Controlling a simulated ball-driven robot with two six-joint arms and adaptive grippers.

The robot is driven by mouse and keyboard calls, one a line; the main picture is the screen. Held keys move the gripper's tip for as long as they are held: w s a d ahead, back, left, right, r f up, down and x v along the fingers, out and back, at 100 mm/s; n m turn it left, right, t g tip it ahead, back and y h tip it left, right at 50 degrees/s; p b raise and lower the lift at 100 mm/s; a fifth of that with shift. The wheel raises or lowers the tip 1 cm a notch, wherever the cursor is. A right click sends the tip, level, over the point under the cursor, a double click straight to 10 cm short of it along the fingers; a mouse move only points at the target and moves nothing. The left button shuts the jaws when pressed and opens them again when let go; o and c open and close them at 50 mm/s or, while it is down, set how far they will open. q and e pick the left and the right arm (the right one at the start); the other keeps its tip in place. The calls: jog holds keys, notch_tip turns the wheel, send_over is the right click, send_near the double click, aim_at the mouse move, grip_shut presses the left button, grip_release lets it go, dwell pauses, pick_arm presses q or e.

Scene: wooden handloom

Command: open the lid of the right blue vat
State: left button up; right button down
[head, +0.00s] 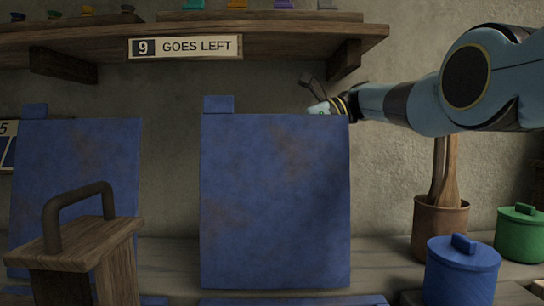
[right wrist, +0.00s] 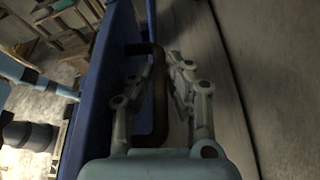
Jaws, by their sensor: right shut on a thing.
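The lid of the right blue vat (head: 275,200) stands upright in the middle of the head view, its flat blotchy blue face toward me. A strip of the blue vat (head: 290,301) shows below it at the bottom edge. My right gripper (head: 319,107) is at the lid's upper right edge, mostly hidden behind it. In the right wrist view, the dark lid handle (right wrist: 158,95) lies between the fingers of my right gripper (right wrist: 160,85), which is shut on it, beside the blue lid (right wrist: 112,80). My left gripper is not in view.
Another blue lid (head: 80,180) stands upright at the left. A wooden piece with an arched handle (head: 85,255) is in front of it. A shelf (head: 290,38) with a "9 GOES LEFT" sign (head: 185,47) hangs above. Blue (head: 462,272) and green (head: 521,235) pots stand at the right.

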dwell(0.4)
jog(key=c, duration=1.3)
grip_release()
jog(key=shift+w, duration=0.1)
jog(key=shift+c, duration=0.2)
